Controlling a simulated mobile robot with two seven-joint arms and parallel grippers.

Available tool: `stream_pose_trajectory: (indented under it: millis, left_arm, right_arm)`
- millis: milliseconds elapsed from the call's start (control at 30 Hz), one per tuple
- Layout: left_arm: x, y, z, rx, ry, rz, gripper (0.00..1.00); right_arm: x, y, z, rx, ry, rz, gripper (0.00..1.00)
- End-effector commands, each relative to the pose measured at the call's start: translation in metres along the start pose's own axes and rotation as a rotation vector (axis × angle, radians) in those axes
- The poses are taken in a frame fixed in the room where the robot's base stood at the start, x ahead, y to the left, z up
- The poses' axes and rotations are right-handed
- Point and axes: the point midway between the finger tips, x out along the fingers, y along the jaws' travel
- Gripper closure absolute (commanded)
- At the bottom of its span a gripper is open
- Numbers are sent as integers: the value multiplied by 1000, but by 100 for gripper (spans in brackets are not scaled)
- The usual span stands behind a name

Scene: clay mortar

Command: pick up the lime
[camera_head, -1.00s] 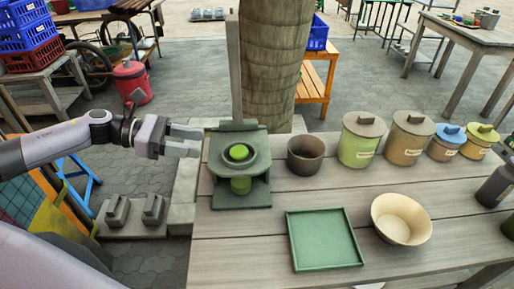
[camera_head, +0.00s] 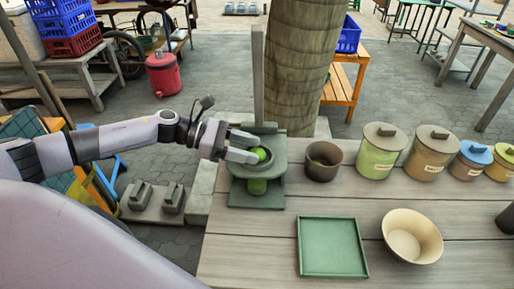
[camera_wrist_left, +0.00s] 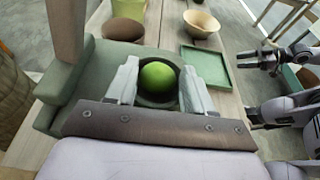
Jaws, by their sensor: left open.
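The lime (camera_head: 264,154) is bright green and round and sits in the round cup of a dark green press (camera_head: 270,199) on the table. In the left wrist view the lime (camera_wrist_left: 158,76) lies between the two pale fingers. My left gripper (camera_head: 256,148) is open, one finger on each side of the lime, and I see a small gap by the fingers. The lime's underside is hidden in the cup. My right gripper (camera_wrist_left: 256,60) shows small at the right edge of the left wrist view, away from the lime; its jaw state is unclear.
The press has a tall upright post (camera_head: 258,75) behind the lime. A brown pot (camera_head: 323,162) stands just right of it. A green tray (camera_head: 332,247), a cream bowl (camera_head: 412,237) and several lidded jars (camera_head: 378,152) stand further right. Bare table lies in front of the press.

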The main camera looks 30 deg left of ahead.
Motion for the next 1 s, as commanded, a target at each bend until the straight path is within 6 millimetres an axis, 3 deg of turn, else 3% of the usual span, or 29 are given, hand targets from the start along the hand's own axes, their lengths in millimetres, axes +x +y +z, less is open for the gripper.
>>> stream_pose_trajectory:
  millis: [233, 333, 467, 733, 1000]
  left_arm:
    - [1, 0, -1, 1, 1, 1, 48]
    - [1, 0, -1, 0, 1, 1, 81]
    - [1, 0, 0, 0, 0, 1, 90]
    - [-2, 0, 9, 4, -1, 1, 90]
    - [-17, 0, 59, 7, -1, 1, 90]
  right_arm:
    - [0, 0, 0, 1, 0, 0, 45]
    - [0, 0, 0, 1, 0, 0, 45]
    - [0, 0, 0, 1, 0, 0, 45]
    - [0, 0, 1, 1, 0, 0, 45]
    - [3, 0, 4, 2, 0, 0, 45]
